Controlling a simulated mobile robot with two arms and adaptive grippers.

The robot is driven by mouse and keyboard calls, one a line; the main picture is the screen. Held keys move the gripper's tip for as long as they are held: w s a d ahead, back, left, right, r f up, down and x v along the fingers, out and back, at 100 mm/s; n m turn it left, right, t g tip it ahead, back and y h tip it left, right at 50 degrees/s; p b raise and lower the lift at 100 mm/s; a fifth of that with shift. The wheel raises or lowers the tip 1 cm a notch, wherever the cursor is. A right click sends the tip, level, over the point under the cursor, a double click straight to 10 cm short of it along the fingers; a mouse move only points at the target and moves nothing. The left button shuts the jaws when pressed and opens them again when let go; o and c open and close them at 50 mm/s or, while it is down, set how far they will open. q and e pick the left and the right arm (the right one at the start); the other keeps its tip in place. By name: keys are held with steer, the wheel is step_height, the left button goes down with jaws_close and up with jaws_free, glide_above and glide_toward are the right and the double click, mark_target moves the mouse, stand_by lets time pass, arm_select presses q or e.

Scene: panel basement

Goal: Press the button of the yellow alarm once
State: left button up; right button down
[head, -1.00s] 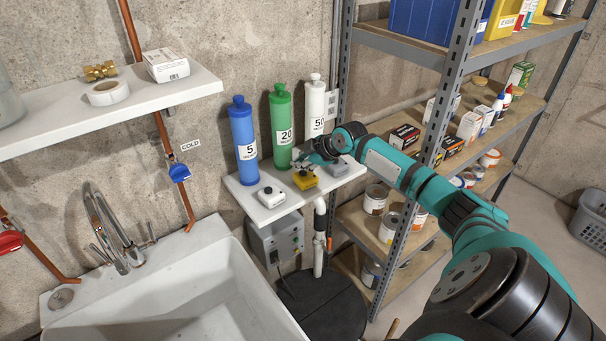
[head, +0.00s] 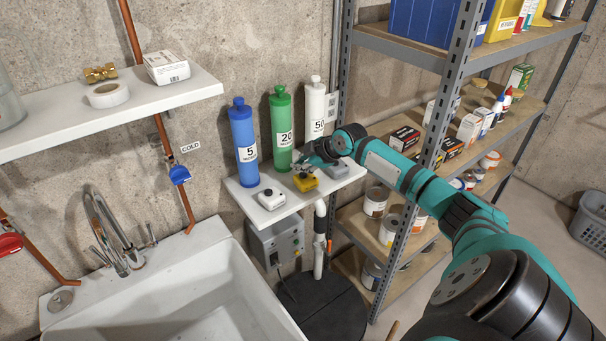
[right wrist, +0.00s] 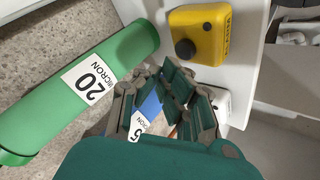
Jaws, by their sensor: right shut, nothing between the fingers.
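The yellow alarm (head: 306,184) sits on the small white wall shelf (head: 270,214), between a white alarm (head: 271,199) and a grey one (head: 339,170). Its round dark button shows on its face in the right wrist view, where the yellow alarm (right wrist: 205,30) is at the top. My right gripper (head: 301,168) is shut and empty, just above and behind the yellow alarm in the head view. In the right wrist view my right gripper (right wrist: 170,85) is below the button, and a gap shows between them there. My left gripper is out of view.
Blue (head: 243,143), green (head: 281,130) and white (head: 314,109) cylinders stand at the back of the shelf. The green cylinder (right wrist: 85,85) is close beside my right gripper. A metal shelving post (head: 405,220) stands right of the shelf. A sink (head: 190,290) is in front.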

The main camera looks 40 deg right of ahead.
mark_target(301, 175)
steer(key=shift+f, duration=0.4)
steer(key=shift+f+b, duration=0.5)
steer(key=shift+b, duration=0.05)
stand_by(0.7)
stand_by(0.4)
steer(key=shift+r+p, duration=0.7)
steer(key=shift+r, duration=0.2)
steer(key=shift+r, duration=0.1)
step_height(301, 175, up, 5)
steer(key=p, duration=0.4)
